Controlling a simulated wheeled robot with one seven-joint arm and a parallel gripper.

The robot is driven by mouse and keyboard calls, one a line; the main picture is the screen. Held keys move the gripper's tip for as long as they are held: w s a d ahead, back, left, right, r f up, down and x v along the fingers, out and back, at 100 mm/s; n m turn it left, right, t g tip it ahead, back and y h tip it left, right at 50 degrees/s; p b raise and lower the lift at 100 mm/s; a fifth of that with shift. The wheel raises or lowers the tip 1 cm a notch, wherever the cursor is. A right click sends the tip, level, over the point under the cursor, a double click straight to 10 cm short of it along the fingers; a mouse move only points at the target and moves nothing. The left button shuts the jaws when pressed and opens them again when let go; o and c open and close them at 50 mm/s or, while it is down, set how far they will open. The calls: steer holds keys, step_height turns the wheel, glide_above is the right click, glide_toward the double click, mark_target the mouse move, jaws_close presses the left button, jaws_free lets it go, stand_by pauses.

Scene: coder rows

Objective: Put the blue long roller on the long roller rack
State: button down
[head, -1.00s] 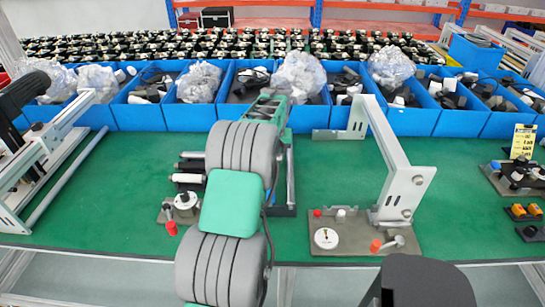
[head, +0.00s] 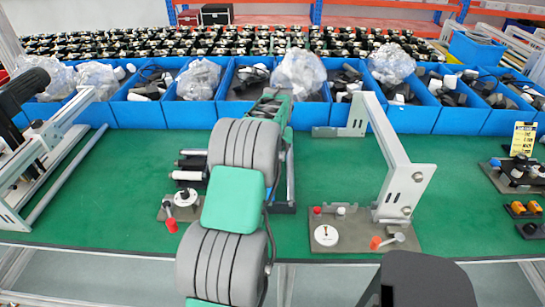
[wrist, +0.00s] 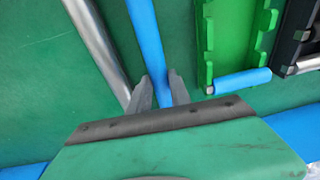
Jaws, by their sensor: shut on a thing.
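In the wrist view my gripper (wrist: 155,92) is shut on the blue long roller (wrist: 147,35), whose shaft runs away from between the fingers to the top edge. A green toothed rack (wrist: 210,45) stands to the right of the gripper, apart from it. I cannot tell whether this is the long roller rack. Another blue roller (wrist: 240,81) lies across its near end. In the head view my arm covers the gripper and the held roller.
A silver bar (wrist: 95,45) lies just left of the held roller. A dark rack (wrist: 297,45) stands at far right in the wrist view. Blue bins (head: 410,118) line the table's back.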

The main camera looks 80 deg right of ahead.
steer(key=c, duration=1.1)
jaws_free()
steer(key=r, duration=0.5)
steer(key=a+r, duration=0.1)
steer(key=r, duration=0.1)
steer(key=shift+s+a+r+b, duration=0.1)
steer(key=shift+s+r+b, duration=0.2)
steer(key=shift+s+b, duration=0.1)
